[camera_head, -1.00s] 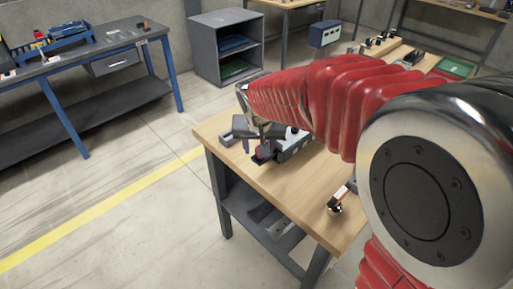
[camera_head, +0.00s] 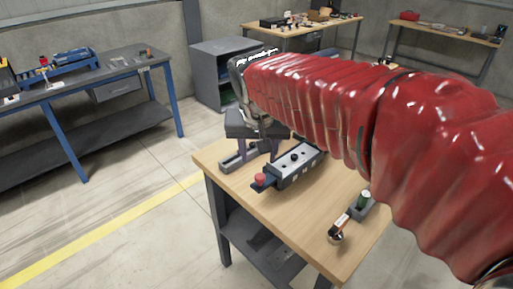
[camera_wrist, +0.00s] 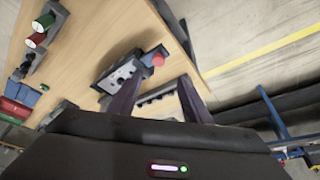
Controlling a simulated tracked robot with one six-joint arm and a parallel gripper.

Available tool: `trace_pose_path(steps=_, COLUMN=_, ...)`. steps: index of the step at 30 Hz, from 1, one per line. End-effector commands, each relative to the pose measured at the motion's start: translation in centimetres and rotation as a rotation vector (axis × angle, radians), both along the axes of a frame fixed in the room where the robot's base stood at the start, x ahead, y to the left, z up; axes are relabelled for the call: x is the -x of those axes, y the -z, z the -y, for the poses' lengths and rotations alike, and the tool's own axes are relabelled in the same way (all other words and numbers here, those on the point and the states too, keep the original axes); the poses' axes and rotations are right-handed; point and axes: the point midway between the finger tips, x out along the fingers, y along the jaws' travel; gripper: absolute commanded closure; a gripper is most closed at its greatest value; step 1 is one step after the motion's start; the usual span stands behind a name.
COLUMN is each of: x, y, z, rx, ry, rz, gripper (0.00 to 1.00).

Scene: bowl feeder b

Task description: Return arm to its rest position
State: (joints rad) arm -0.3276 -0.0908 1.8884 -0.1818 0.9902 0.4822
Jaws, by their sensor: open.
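My red-sleeved arm reaches from the right over a wooden bench (camera_head: 290,212). My gripper (camera_head: 258,154) is open, with its two dark fingers pointing down and apart. In the wrist view the open fingers (camera_wrist: 160,88) have nothing held between them. The box also shows in the wrist view (camera_wrist: 116,76), beyond the fingers. My sleeve hides part of the bench's far side.
A grey slotted tray (camera_head: 236,161) lies behind the grey box. A blue-legged bench (camera_head: 98,82) and grey shelf (camera_head: 209,75) stand apart. Floor at left is clear.

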Motion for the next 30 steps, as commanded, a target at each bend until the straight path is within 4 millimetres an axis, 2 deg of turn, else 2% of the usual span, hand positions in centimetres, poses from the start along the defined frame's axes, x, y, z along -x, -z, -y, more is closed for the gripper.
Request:
trace_pose_path(steps=17, x=0.1, y=0.0, z=-0.1, rx=0.016, ry=-0.056, rz=-0.001, gripper=0.56)
trace_pose_path(steps=21, x=1.7, y=2.2, z=-0.1, rx=0.036, ry=-0.133, rz=-0.041, gripper=0.56)
trace_pose_path(steps=30, x=6.9, y=4.2, z=2.6, rx=0.040, ry=-0.219, rz=-0.062, gripper=0.56)
